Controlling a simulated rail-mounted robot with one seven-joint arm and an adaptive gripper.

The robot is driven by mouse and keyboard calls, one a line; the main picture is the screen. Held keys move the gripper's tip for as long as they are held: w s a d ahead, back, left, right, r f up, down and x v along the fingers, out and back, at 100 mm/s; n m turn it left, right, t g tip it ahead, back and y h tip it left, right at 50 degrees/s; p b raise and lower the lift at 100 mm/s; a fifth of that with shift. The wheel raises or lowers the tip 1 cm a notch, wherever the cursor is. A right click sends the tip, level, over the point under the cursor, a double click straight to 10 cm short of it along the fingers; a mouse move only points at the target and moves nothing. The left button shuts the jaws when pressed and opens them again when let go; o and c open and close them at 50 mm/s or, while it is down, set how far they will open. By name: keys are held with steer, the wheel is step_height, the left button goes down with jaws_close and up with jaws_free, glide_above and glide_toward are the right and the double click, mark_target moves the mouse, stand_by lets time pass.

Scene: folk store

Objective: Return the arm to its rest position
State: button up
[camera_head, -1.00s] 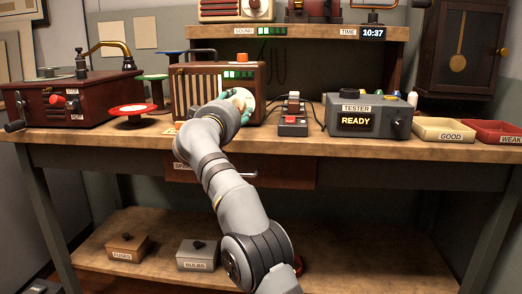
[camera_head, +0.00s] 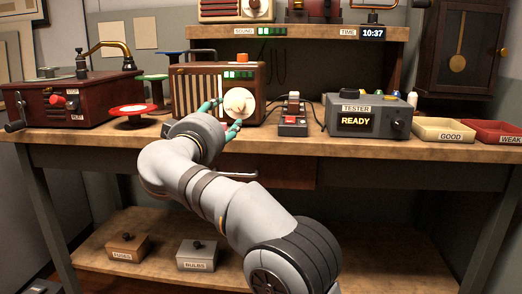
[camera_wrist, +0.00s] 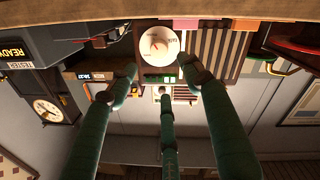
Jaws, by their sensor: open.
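My gripper (camera_head: 222,117) is in front of the wooden radio (camera_head: 198,88), at about the height of its white dial (camera_head: 239,103). Its green fingers are spread apart with nothing between them. In the wrist view, which shows the room upside down, my gripper (camera_wrist: 152,84) has its fingers parted. The radio's dial (camera_wrist: 159,45) shows between and beyond the fingertips, apparently clear of them. My arm reaches up to the bench from the lower right, and its links cover part of the bench front.
The bench (camera_head: 390,146) holds a red gramophone box (camera_head: 85,98) at left. A switch box (camera_head: 293,117), a tester (camera_head: 366,116) reading READY, a GOOD tray (camera_head: 443,131) and a WEAK tray (camera_head: 497,134) stand to the right. Boxes marked FUSES (camera_head: 127,246) and BULBS (camera_head: 196,254) sit on the lower shelf.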

mark_target(236, 106)
steer(key=w, duration=0.4)
steer(key=w+d, duration=0.1)
steer(key=w, duration=0.3)
steer(key=w+d, duration=0.1)
steer(key=w, duration=0.2)
steer(key=shift+w+d+r, duration=0.1)
steer(key=shift+w, duration=0.3)
steer(key=n, duration=0.4)
steer(key=shift+d+r+p, duration=0.1)
steer(key=shift+d+p, duration=0.05)
steer(key=shift+p, duration=0.25)
steer(key=n+p, duration=0.2)
steer(key=n, duration=0.4)
steer(key=shift+r+y, duration=0.15)
steer(key=shift+y, duration=0.15)
steer(key=n+p, duration=0.3)
steer(key=n, duration=0.1)
steer(key=shift+r, duration=0.15)
steer(key=n+p, duration=0.2)
steer(key=n, duration=0.1)
steer(key=shift+y+p, duration=0.3)
steer(key=shift+p, duration=0.1)
steer(key=n+p, duration=0.2)
steer(key=n, duration=0.1)
steer(key=shift+f, duration=0.25)
steer(key=shift+f+n+p, duration=0.15)
steer(key=shift+n+p, duration=0.35)
